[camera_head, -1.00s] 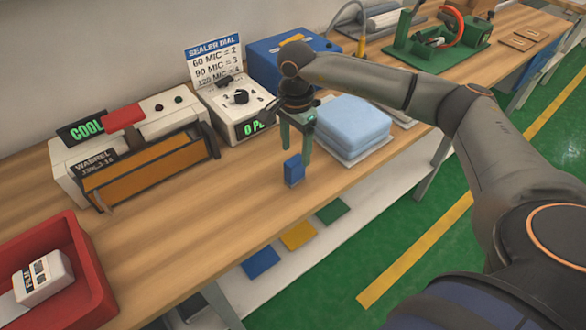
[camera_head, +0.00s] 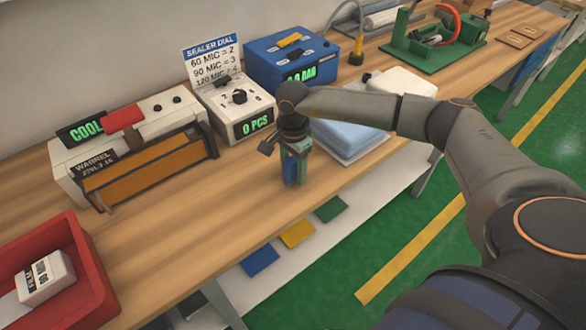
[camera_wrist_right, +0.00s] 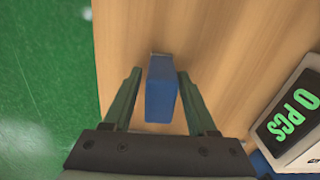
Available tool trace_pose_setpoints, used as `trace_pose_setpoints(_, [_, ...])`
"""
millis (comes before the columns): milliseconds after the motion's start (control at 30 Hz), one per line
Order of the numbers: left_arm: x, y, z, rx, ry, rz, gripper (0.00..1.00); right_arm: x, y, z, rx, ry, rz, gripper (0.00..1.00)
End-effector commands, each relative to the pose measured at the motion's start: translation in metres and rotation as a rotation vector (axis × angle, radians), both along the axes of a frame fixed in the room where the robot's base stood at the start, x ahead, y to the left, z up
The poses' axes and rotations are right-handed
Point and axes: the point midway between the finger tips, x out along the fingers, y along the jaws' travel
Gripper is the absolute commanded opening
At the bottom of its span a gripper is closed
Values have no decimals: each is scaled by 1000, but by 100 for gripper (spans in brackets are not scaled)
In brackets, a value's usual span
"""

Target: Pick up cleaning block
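The cleaning block (camera_head: 290,170) is a small blue upright block on the wooden table, near its front edge. In the head view my right gripper partly hides it. My right gripper (camera_head: 296,180) is lowered around the block, pointing down. In the right wrist view the block (camera_wrist_right: 161,95) stands between the two green fingers of the gripper (camera_wrist_right: 160,75), with a narrow gap on each side, so the fingers look open. My left gripper is in neither view.
A counter box reading "0 PCS" (camera_head: 238,112) and an orange-fronted sealer (camera_head: 150,170) stand behind and left. Light blue folded pads (camera_head: 345,140) lie just right of the gripper. A red tray (camera_head: 85,275) is at the left. Bare table lies between tray and block.

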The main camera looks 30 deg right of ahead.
Motion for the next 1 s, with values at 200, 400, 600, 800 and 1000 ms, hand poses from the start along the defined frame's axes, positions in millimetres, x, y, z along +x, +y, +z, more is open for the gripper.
trace_pose_setpoints(200, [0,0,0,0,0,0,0,0,0,0,0,0,0,32])
trace_pose_setpoints(400, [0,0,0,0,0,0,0,0,0,1,0,0,0,9])
trace_pose_setpoints(600, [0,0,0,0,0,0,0,0,0,1,0,-1,-1,0])
trace_pose_setpoints(800, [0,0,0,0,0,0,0,0,0,1,0,-1,-1,0])
trace_pose_setpoints(1000, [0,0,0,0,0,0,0,1,0,4,0,-2,-1,0])
